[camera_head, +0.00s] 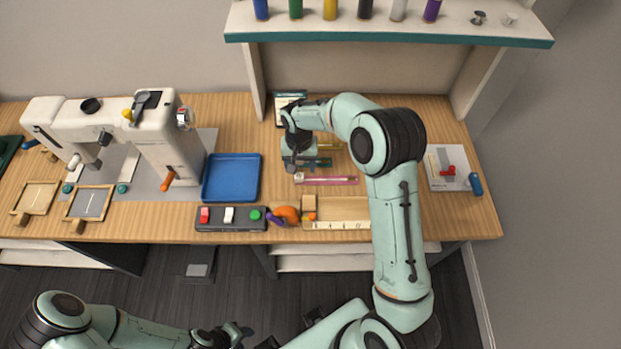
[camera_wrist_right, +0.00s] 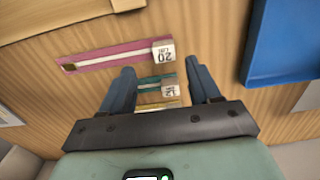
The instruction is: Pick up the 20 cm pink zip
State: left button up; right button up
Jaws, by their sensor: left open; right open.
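The pink zip (camera_head: 333,181) lies flat on the wooden table, left to right in the head view. In the right wrist view the pink zip (camera_wrist_right: 105,58) carries a white tag (camera_wrist_right: 162,50) reading 20. My right gripper (camera_head: 291,168) is above the table near the tagged end of the pink zip. In the wrist view its fingers (camera_wrist_right: 160,72) are apart, with nothing held; the tag shows just beyond the fingertips. My left gripper (camera_head: 238,334) is open, low at the front, away from the table.
A teal zip (camera_wrist_right: 148,84) and a yellow zip (camera_wrist_right: 158,105) lie beside the pink one. A blue tray (camera_head: 232,178) is to the left, a wooden box (camera_head: 350,224) in front. A shelf with thread spools (camera_head: 390,38) overhangs the back. A sewing machine (camera_head: 160,135) stands left.

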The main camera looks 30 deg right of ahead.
aim_at(299, 177)
jog(key=shift+a+f, duration=0.2)
jog(key=shift+f, duration=1.15)
jog(key=shift+a+f, duration=0.2)
jog(key=shift+f, duration=1.15)
jog(key=c, duration=1.1)
